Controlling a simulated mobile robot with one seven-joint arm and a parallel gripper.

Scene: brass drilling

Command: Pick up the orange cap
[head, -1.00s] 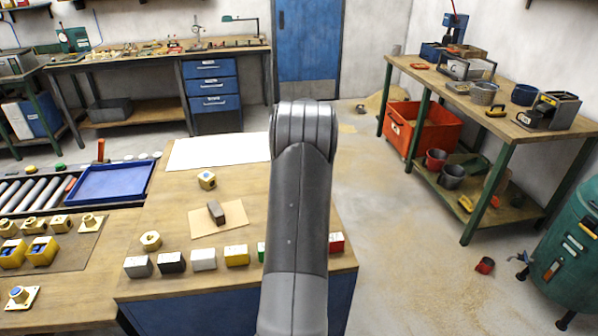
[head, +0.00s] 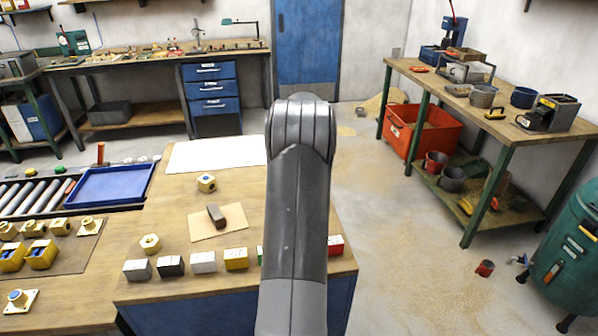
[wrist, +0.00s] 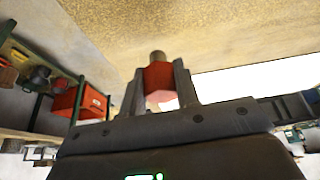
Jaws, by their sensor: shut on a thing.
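In the wrist view, my gripper (wrist: 158,72) is shut on an orange-red cap (wrist: 158,84), which sits between its two fingers. A short brass-coloured cylinder (wrist: 157,56) shows just past the cap; I cannot tell whether it is joined to it. In the head view, my arm runs up the middle of the picture and hides the gripper and the cap.
The wooden bench holds a white sheet (head: 215,156), a brown block (head: 216,216) on a tan card, a brass nut (head: 150,244) and a row of coloured blocks, including a yellow one (head: 236,259). A blue tray (head: 112,184) is at left. An orange bin (head: 412,130) stands under the right bench.

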